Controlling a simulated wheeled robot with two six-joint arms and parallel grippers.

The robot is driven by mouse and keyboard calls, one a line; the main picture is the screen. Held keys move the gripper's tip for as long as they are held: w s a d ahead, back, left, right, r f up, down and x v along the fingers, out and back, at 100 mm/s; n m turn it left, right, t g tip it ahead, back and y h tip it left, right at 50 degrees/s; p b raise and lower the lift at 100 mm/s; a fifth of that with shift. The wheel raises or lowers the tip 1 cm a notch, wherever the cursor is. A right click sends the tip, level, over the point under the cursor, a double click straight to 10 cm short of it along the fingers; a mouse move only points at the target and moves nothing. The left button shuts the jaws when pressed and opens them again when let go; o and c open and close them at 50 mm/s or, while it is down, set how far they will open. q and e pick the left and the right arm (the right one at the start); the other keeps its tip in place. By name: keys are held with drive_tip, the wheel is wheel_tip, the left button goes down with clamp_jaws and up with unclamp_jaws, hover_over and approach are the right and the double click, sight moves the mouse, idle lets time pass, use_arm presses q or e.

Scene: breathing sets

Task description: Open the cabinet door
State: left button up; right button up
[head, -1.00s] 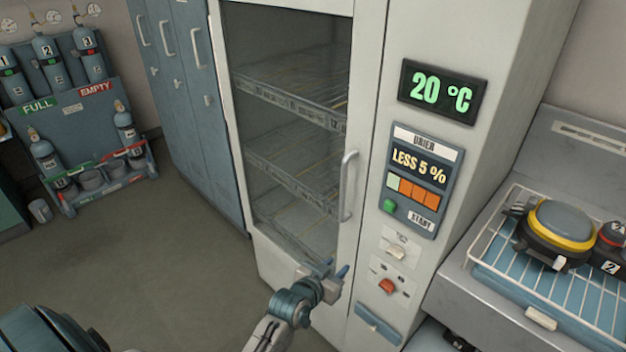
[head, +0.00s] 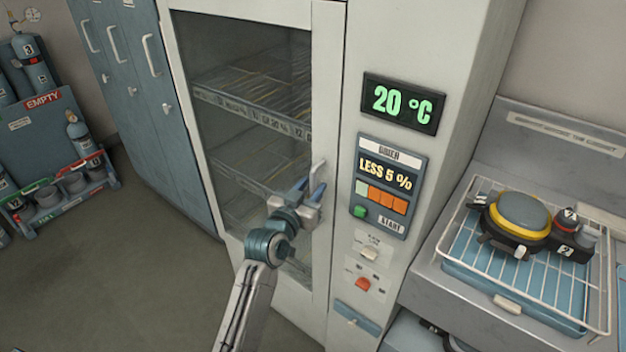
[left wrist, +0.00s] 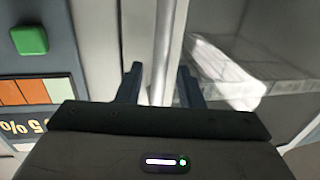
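The cabinet door (head: 323,120) is a white-framed glass door and is closed. Its vertical handle (head: 317,175) is a pale bar on the right side of the frame; its lower part is hidden behind my left gripper. My left gripper (head: 308,194) is at the handle, with its fingers pointing to the door. In the left wrist view the fingers of my left gripper (left wrist: 160,85) are apart, and a pale upright bar, seemingly the handle (left wrist: 169,50), shows between them. I cannot tell whether they touch it. My right gripper is not in view.
A control panel (head: 387,190) and a temperature display (head: 403,103) are right of the door. A wire rack (head: 480,262) with a mask stands on the right counter. Blue lockers (head: 140,110) adjoin the left side. The floor (head: 130,290) in front is clear.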

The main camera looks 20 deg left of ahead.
use_arm(q)
drive_tip(key=shift+w+d, duration=0.15)
drive_tip(key=shift+w, duration=0.6)
clamp_jaws()
drive_tip(key=shift+s, duration=0.1)
